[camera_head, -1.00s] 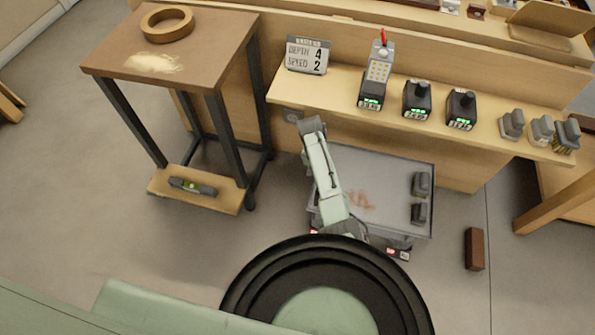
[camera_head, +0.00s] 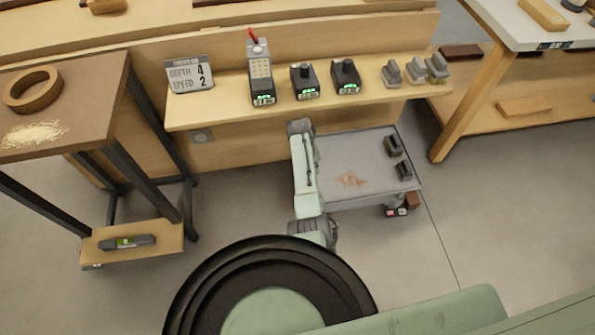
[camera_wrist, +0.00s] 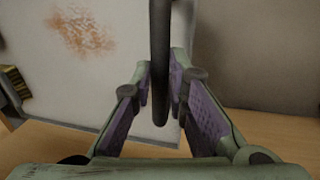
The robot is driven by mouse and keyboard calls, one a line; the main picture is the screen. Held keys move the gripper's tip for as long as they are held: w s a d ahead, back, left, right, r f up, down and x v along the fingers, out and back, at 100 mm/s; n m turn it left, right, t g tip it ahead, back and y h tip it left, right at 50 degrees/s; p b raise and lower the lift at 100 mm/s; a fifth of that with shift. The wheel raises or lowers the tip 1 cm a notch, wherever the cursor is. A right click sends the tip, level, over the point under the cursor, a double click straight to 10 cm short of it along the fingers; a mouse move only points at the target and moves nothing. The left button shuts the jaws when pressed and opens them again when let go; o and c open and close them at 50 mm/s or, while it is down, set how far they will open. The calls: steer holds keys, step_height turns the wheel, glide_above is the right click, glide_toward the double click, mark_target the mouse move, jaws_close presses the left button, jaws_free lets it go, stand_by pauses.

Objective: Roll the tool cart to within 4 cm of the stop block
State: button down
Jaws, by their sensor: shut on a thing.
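The tool cart (camera_head: 345,195) has a flat grey top with a rusty stain and stands on the floor in front of the bench. Its grey top also fills the left of the wrist view (camera_wrist: 110,85). The stop block (camera_head: 412,201), brown, shows at the cart's front right corner, partly hidden by it. I cannot tell whether they touch. In the wrist view my gripper (camera_wrist: 163,92) is shut on a dark upright-looking bar (camera_wrist: 160,45), which seems to be the cart's handle.
Two dark blocks (camera_head: 392,146) lie on the cart's right side. The bench shelf (camera_head: 225,115) behind carries a sign, chargers and grey pieces. A brown-topped stand (camera_head: 95,110) is at left. A wooden table leg (camera_head: 465,110) stands at right. The floor at lower right is open.

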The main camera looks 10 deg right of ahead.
steer(key=shift+d, duration=0.8)
steer(key=c, duration=1.6)
jaws_free()
steer(key=shift+d, duration=0.15)
steer(key=shift+o, duration=0.2)
steer(key=shift+r, duration=0.1)
step_height(320, 180, up, 12)
steer(key=a, duration=0.2)
steer(key=shift+a, duration=0.25)
steer(key=shift+f, duration=0.2)
